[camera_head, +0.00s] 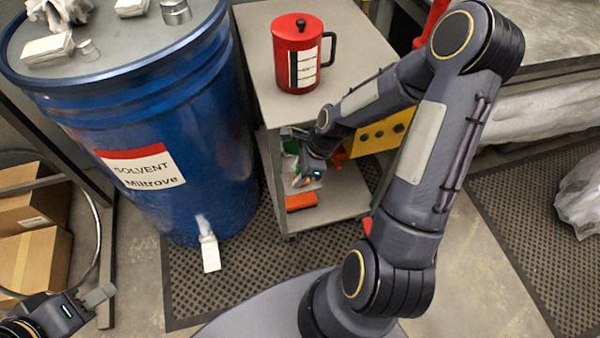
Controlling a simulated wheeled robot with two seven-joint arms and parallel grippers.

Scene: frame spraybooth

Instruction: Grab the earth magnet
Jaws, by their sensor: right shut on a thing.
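I cannot pick out the earth magnet for certain. My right gripper (301,181) reaches into the open shelf of the grey cart (350,50), below its top. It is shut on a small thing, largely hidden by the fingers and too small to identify. Green, white and orange items lie close around it on the shelf. My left gripper (103,297) is at the lower left, in front of the blue drum, away from the cart. I cannot tell whether its fingers are open or shut.
A red canister (298,55) stands on the cart top. The blue solvent drum (150,110) is left of the cart, with silver cylinders (176,12) and white packets on its lid. Cardboard boxes (35,250) sit at the left. An orange block (301,201) lies at the shelf's front.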

